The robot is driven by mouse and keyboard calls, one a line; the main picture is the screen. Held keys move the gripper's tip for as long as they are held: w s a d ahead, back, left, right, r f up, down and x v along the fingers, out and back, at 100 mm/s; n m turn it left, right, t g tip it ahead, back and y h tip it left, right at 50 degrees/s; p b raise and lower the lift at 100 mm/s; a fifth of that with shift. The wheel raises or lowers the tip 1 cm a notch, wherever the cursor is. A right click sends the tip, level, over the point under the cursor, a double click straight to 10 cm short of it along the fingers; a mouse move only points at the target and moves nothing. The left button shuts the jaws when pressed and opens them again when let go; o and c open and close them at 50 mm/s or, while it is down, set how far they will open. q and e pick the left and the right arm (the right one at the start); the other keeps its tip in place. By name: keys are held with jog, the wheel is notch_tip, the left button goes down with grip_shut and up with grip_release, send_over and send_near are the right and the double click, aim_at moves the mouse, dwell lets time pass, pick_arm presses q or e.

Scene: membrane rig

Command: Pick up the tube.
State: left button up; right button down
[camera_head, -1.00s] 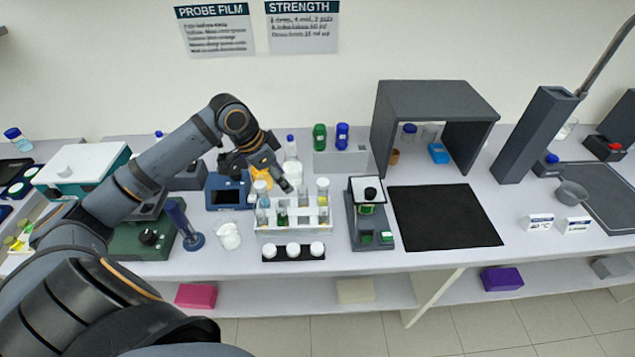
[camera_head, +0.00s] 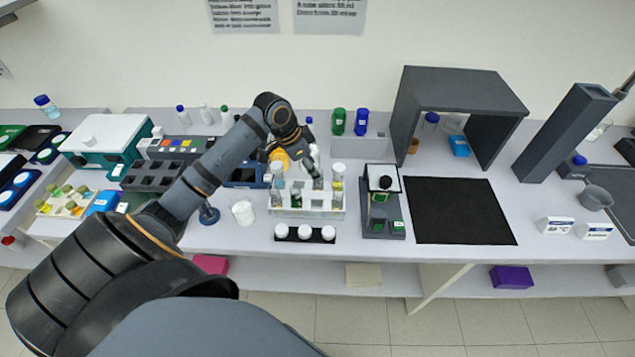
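A clear rack (camera_head: 308,211) holding several tubes stands on the bench in the middle of the view. Tubes with pale caps stand in it, one at the left (camera_head: 277,178) and one at the right (camera_head: 338,180). My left gripper (camera_head: 314,160) reaches in from the left and points down at the rack's middle, above or at a tube (camera_head: 318,182) there. The fingers are small and partly hidden, so I cannot tell whether they are apart or touch the tube. My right gripper is not in view.
A black holder with white-capped jars (camera_head: 305,233) lies in front of the rack. A dark device (camera_head: 383,212) stands to its right, then a black mat (camera_head: 460,211). Green (camera_head: 339,121) and blue (camera_head: 361,122) bottles stand behind. A white container (camera_head: 243,213) is at the left.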

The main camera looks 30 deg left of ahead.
pick_arm(q)
jog(key=x, duration=0.4)
jog(key=shift+w+d+r+p, duration=0.15)
jog(key=shift+w+p, duration=0.1)
jog(key=shift+p, duration=0.15)
jog(key=shift+s, duration=0.1)
jog(key=shift+c, duration=0.2)
jog(key=c, duration=0.9)
jog(key=shift+o, duration=0.2)
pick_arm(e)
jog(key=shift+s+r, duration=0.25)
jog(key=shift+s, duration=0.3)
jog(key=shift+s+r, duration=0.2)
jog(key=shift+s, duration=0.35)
pick_arm(q)
jog(key=shift+r, duration=0.1)
